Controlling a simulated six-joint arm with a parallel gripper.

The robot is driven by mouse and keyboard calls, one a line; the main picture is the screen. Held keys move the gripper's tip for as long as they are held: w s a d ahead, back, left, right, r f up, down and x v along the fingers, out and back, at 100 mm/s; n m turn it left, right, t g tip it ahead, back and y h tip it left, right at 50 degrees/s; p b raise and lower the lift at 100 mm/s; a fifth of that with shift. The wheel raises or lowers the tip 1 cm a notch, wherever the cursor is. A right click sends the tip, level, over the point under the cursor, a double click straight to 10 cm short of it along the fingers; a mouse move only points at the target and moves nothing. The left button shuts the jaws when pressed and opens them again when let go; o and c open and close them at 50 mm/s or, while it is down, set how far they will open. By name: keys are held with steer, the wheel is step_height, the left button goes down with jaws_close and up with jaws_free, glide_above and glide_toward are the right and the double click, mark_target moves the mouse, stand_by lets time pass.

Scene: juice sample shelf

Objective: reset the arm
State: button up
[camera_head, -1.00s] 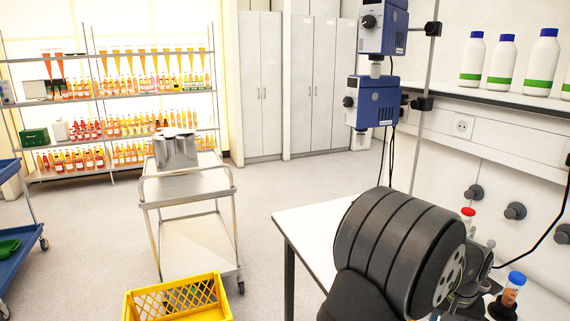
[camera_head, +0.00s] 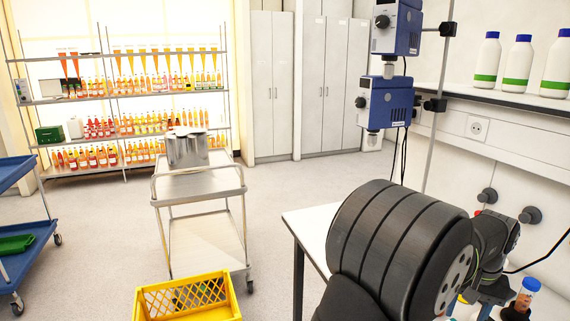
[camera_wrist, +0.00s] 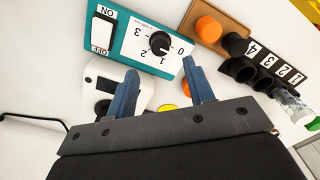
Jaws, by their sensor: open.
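My gripper (camera_wrist: 162,95) is open in the wrist view, with its two blue fingers apart and nothing held between them. It is over a white bench top that carries a teal control box (camera_wrist: 140,42) with an ON/OFF switch and a numbered dial. In the head view my dark arm covers much of the bench (camera_head: 303,226) at the lower right, and the fingers cannot be made out there. A blue-capped tube (camera_head: 527,291) stands just right of the arm.
A yellow crate (camera_head: 187,299) and a steel cart (camera_head: 198,187) stand left of the bench. White bottles (camera_head: 518,62) line the wall shelf. Open floor lies beyond.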

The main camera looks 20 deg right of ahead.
step_height(320, 180, up, 9)
step_height(320, 180, down, 18)
steer(key=shift+r, duration=0.25)
steer(key=shift+r+m, duration=0.2)
steer(key=shift+m, duration=0.2)
steer(key=m, duration=0.4)
steer(key=shift+m, duration=0.3)
steer(key=m, duration=0.6)
steer(key=shift+w+r+m, duration=0.1)
steer(key=shift+r+m, duration=0.25)
steer(key=shift+m, duration=0.05)
steer(key=shift+r, duration=2.05)
